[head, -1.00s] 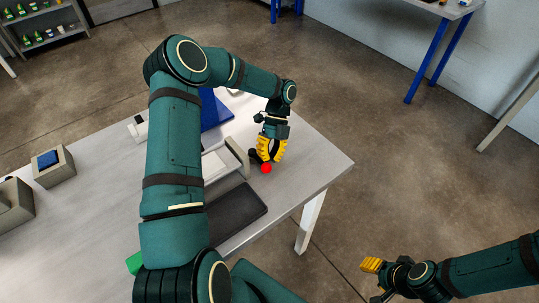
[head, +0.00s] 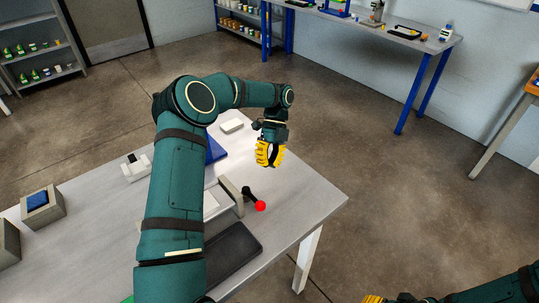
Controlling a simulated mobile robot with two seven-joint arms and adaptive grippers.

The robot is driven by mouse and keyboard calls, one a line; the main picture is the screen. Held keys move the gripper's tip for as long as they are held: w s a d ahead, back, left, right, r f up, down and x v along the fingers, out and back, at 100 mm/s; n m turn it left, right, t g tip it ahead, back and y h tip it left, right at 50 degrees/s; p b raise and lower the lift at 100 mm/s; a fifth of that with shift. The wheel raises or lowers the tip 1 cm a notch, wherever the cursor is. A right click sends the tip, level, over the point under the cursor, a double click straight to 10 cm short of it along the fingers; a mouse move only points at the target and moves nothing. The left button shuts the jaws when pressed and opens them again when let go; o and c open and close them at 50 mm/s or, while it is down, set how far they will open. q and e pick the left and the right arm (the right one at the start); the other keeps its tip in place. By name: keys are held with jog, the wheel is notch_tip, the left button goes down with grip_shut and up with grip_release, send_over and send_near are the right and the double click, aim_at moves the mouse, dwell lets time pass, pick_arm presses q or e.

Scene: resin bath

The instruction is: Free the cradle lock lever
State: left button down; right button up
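The lock lever is a short black bar (head: 250,194) with a red ball end (head: 260,206). It sits at the right end of the grey cradle (head: 232,194) on the table, its ball pointing down and right in the picture. My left gripper (head: 270,160), with yellow finger pads, is above the lever in the picture and clear of it. Its fingers look apart, with nothing between them. My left arm covers part of the cradle.
The table (head: 300,205) is bare right of the lever up to its edge. A black tray (head: 235,250) lies below the cradle and a blue item (head: 215,151) above it. A white fixture (head: 136,168) and a grey block with blue top (head: 43,205) stand left.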

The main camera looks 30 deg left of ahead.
pick_arm(q)
jog(key=shift+v, duration=1.15)
